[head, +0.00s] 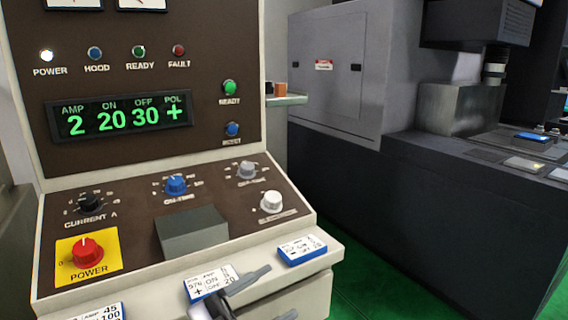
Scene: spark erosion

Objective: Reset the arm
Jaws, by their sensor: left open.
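My left gripper (280,291) is at the bottom of the head view, in front of the control console's lower ledge. Its two dark fingers point right and stand apart, with nothing seen between them. The lower finger and the rest of the arm are mostly cut off by the bottom edge. A white-and-blue card (208,284) marked 570, ON and OFF 20 lies just behind the gripper, which partly covers it. I cannot tell whether they touch. My right gripper is not in view.
The console panel (235,190) has a red power knob (87,252), other knobs and a grey block (193,234). Its display (120,117) reads 2, 20, 30, +. Another card (302,249) lies right on the ledge. A dark machine (420,210) stands right, beyond green floor (375,295).

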